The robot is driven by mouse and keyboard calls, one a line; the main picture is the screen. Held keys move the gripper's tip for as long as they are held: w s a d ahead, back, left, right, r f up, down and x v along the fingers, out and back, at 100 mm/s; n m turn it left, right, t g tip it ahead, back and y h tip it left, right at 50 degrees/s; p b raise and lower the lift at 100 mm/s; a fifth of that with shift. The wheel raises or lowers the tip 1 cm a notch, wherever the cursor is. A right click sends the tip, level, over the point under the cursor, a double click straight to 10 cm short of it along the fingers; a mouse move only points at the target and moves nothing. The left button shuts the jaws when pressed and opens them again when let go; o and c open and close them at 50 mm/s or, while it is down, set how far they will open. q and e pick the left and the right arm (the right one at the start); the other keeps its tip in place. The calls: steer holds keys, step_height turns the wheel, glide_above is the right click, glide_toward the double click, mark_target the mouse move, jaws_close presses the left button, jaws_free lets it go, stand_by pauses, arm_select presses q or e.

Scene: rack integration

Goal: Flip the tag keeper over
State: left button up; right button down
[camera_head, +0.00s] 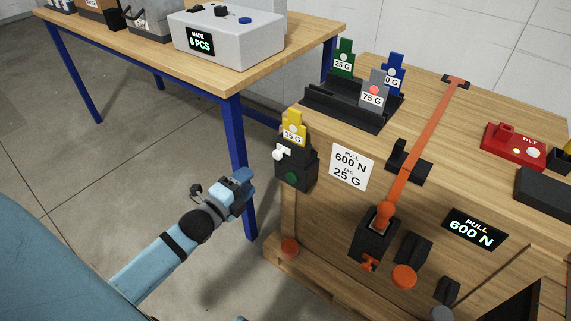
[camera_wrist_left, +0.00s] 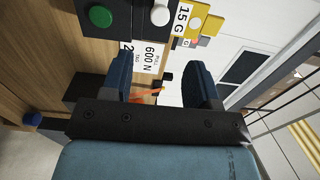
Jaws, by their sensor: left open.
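A black tag holder (camera_head: 297,170) is fixed at the left front corner of the wooden bench, with a yellow 15 G tag (camera_head: 293,126) upright in its top. A white knob (camera_head: 278,154) sticks out at its left side and a green disc (camera_head: 292,177) is on its front. I cannot tell which part is the keeper. My left gripper (camera_head: 246,182) is open and empty, left of the holder and apart from it. In the left wrist view, the white knob (camera_wrist_left: 161,15) and yellow tag (camera_wrist_left: 208,24) are beyond the open fingers (camera_wrist_left: 163,83). My right gripper is not in view.
A black rack (camera_head: 340,108) holds several weight tags. An orange strap (camera_head: 425,130) crosses the bench to a black and orange ratchet (camera_head: 373,238). A blue-legged table (camera_head: 240,85) stands behind at left.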

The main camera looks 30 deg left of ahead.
mark_target(276, 157)
arm_select(q)
steer(key=w, duration=0.4)
steer(key=w+b, duration=0.1)
steer(key=w, duration=0.3)
steer(key=w+d+b, duration=0.1)
steer(key=w, duration=0.3)
steer(key=shift+w, duration=0.45)
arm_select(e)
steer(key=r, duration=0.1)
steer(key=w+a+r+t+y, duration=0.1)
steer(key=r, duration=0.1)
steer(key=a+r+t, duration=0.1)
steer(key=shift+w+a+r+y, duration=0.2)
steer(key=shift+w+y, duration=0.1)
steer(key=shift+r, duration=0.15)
